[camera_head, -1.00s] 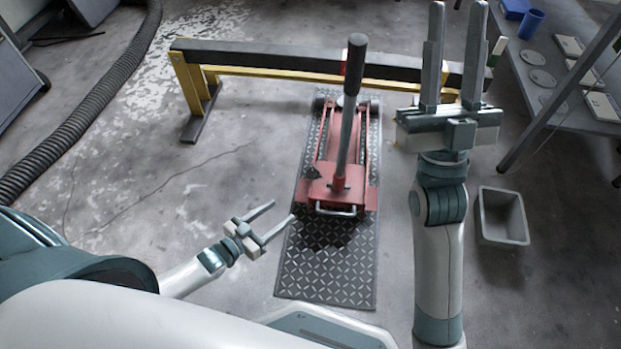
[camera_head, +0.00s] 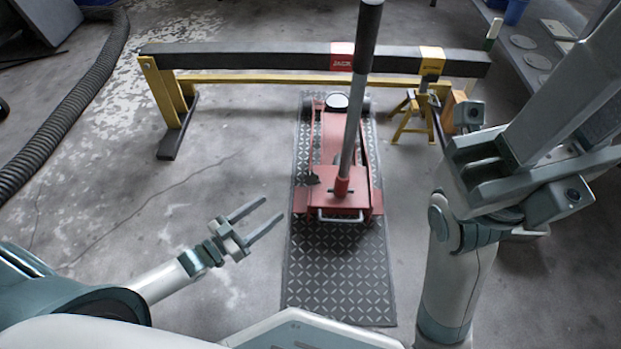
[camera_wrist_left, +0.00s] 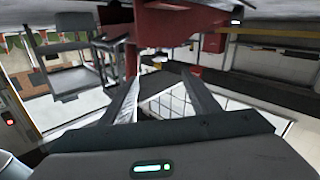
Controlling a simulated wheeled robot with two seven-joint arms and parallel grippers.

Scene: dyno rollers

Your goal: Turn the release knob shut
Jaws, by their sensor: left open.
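A red floor jack (camera_head: 335,195) stands on a dark tread-plate mat (camera_head: 338,285), with its long handle (camera_head: 352,130) upright. A small dark knob-like part (camera_head: 312,179) sits at the jack's left side near the handle base; I cannot be sure it is the release knob. My left gripper (camera_head: 273,215) is open and empty, low at the left of the jack and apart from it. The left wrist view shows its spread fingers (camera_wrist_left: 165,85) with red jack parts (camera_wrist_left: 165,25) beyond. My right gripper (camera_head: 610,100) is large at the right, fingers apart and empty.
A dark beam (camera_head: 250,58) on yellow supports crosses behind and over the jack's far end. A small yellow stand (camera_head: 415,115) is under its right part. A ribbed hose (camera_head: 60,125) lies at the left.

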